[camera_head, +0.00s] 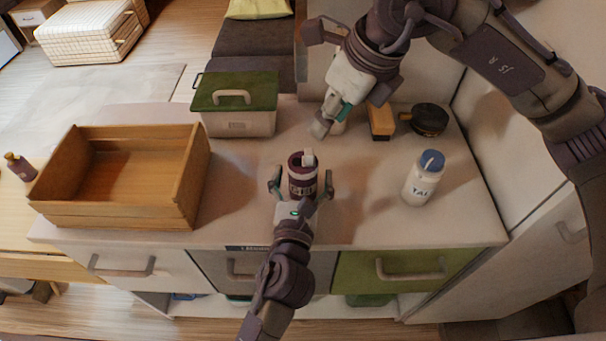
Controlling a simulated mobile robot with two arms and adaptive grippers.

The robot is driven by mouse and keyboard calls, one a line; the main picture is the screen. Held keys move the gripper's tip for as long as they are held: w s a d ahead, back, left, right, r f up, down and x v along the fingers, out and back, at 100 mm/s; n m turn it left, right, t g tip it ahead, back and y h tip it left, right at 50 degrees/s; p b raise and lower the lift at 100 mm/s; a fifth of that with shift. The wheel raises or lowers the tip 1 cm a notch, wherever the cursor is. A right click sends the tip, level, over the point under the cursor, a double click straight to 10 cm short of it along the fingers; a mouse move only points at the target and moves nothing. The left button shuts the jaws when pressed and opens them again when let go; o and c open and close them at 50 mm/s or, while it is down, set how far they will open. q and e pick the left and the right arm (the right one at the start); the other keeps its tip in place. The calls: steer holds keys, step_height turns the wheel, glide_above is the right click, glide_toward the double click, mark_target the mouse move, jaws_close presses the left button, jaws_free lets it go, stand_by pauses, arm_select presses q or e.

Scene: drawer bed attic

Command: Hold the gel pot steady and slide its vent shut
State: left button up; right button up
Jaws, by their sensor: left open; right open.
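The gel pot (302,187) is a dark maroon cylinder with a pale-lettered label, upright on the countertop. A white vent piece (309,157) shows on its top; I cannot tell how far the vent is open. My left gripper (301,186) is open, with one finger at each side of the pot. Small gaps seem to show between fingers and pot, but contact is hard to judge. My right gripper (328,118) is open above and behind the pot, apart from it. Its fingers are partly hidden by its own body.
A wooden tray (120,215) stands at the left of the counter. A green-lidded box (240,120) is behind the pot. A white bottle with blue cap (421,185) stands right.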

mark_target(309, 151)
arm_select(q)
steer(key=c, duration=1.4)
arm_select(e)
steer(key=shift+o, duration=0.3)
arm_select(q)
steer(key=shift+o, duration=0.2)
arm_select(e)
steer(key=shift+o, duration=0.3)
steer(key=shift+w+a+r+n+g+h, duration=0.2)
steer(key=shift+a+n, duration=0.1)
steer(key=shift+n, duration=0.25)
steer(key=shift+w+a+r+n+g+h, duration=0.15)
steer(key=shift+a+n+h, duration=0.1)
steer(key=shift+n, duration=0.3)
steer(key=f+n, duration=0.2)
steer(key=f, duration=0.1)
steer(key=w+a+f+n+g+h, duration=0.1)
steer(key=f+n, duration=0.1)
steer(key=f, duration=0.1)
steer(key=a+f+n+h, duration=0.1)
steer(key=f+n, duration=0.1)
steer(key=f, duration=0.2)
steer(key=shift+w+g, duration=0.3)
steer(key=shift+g, duration=0.05)
steer(key=shift+r, duration=0.1)
jaws_close()
